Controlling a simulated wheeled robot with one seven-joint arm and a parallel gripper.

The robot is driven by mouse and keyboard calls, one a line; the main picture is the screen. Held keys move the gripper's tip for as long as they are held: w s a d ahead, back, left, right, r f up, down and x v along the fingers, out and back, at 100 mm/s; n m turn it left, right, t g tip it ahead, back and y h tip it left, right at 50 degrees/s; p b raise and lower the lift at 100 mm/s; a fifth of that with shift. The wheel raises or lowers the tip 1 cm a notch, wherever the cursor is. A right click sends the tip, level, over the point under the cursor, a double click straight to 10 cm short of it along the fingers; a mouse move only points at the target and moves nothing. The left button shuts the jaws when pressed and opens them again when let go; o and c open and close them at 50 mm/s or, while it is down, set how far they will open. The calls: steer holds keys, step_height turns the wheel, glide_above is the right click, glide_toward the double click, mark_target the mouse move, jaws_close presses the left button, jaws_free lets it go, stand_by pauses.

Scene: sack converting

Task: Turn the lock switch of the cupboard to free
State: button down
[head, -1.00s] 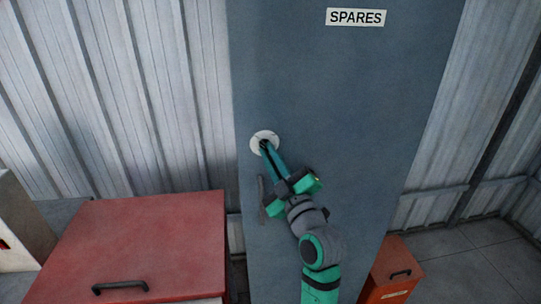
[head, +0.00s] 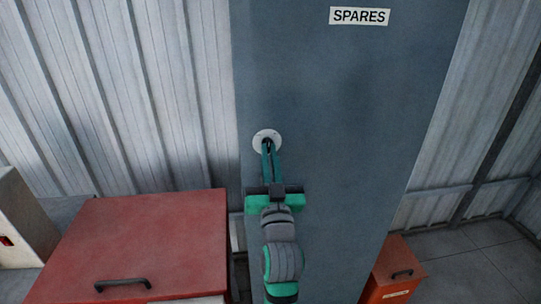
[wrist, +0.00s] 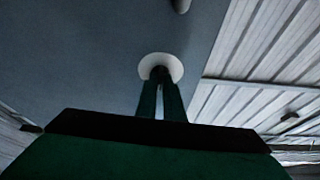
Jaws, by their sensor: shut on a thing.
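The tall blue-grey cupboard (head: 335,110) stands ahead with a "SPARES" label (head: 360,16) near the top of its front. The lock's round white plate (head: 259,138) is near the cupboard's left edge; it also shows in the wrist view (wrist: 174,66). My gripper (head: 268,147) reaches up to the plate from below, its two long green fingers closed on the small dark switch at the plate's centre. In the wrist view, my fingertips (wrist: 160,77) meet over the dark middle of the plate. They hide most of the switch, so I cannot read its setting.
A red cabinet (head: 150,240) with a black handle (head: 122,284) stands at lower left. An orange-red box (head: 397,262) sits on the floor to the right of the cupboard. Corrugated metal walls are behind. A grey knob-like part (wrist: 182,5) shows at the wrist view's top edge.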

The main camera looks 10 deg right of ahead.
steer(key=m+h, duration=0.1)
steer(key=m, duration=0.1)
steer(key=m+h, duration=0.1)
steer(key=m, duration=0.1)
steer(key=m+g+h, duration=0.1)
steer(key=m, duration=0.1)
steer(key=shift+a+r+m, duration=0.1)
steer(key=shift+a+m, duration=0.2)
steer(key=shift+a, duration=0.05)
steer(key=shift+m+g+h, duration=0.6)
steer(key=shift+m+h, duration=0.4)
steer(key=shift+m, duration=1.5)
steer(key=c, duration=1.9)
jaws_free()
steer(key=shift+o, duration=0.2)
steer(key=v, duration=1)
steer(key=shift+s+a, duration=0.2)
steer(key=shift+s, duration=0.2)
